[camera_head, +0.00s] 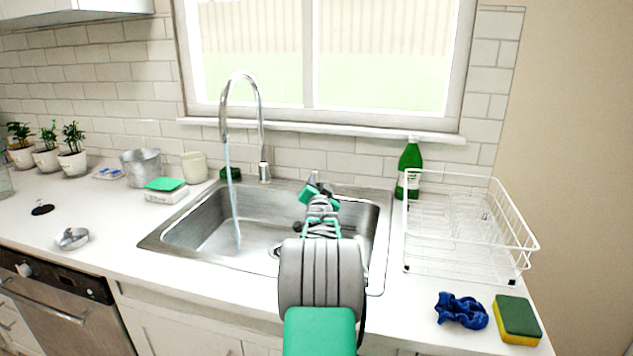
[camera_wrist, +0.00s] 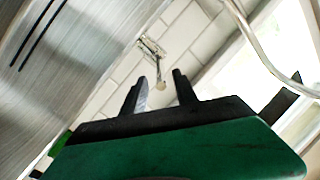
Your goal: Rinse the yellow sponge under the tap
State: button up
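The yellow sponge (camera_head: 517,320), with a dark green top layer, lies on the counter at the lower right, in front of the dish rack. The tap (camera_head: 241,110) stands behind the sink (camera_head: 190,240), and a thin stream of water (camera_head: 231,190) runs from it into the left part of the basin. My gripper (camera_head: 314,180) is over the right part of the sink, well away from the sponge; my arm partly hides the basin. In the wrist view my gripper (camera_wrist: 158,88) has its two black fingers apart with nothing between them. The sponge is not in the wrist view.
A white wire dish rack (camera_head: 465,235) stands right of the sink, with a green bottle (camera_head: 410,168) behind it. A blue cloth (camera_head: 461,310) lies beside the sponge. Left of the sink are a metal pot (camera_head: 141,167), a cup (camera_head: 194,168) and a small metal dish (camera_head: 71,239).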

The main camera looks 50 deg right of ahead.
aim_at(317, 175)
jog(key=x, duration=0.5)
jog(key=shift+w, duration=0.1)
jog(key=shift+c, duration=0.5)
grip_shut()
dwell(0.8)
